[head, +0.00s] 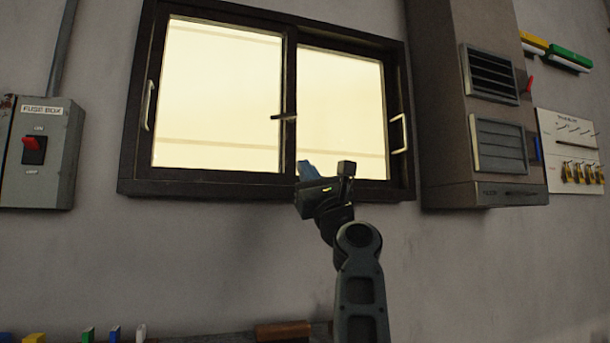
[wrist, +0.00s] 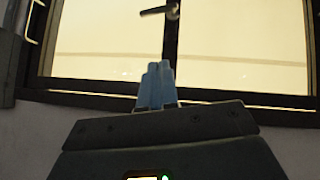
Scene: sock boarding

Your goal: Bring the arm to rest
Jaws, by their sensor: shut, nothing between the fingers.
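My gripper (head: 306,167) is raised in front of the lower middle of a dark-framed window in the head view. Its blue fingers (wrist: 157,84) show in the wrist view, side by side and shut with nothing between them. They point up toward the window's lower frame and centre post. My arm (head: 360,270) rises from the bottom of the head view. The window (head: 220,95) has two bright panes and a dark latch (head: 284,117) on its centre post. The latch also shows above the fingers in the wrist view (wrist: 160,10). I cannot tell whether the fingers touch the window.
A fuse box (head: 40,150) with a red switch is on the wall at left. A vented grey cabinet (head: 480,110) stands out from the wall at right, beside a board with padlocks (head: 580,172). Small coloured items and a brown block (head: 283,331) line the bottom edge.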

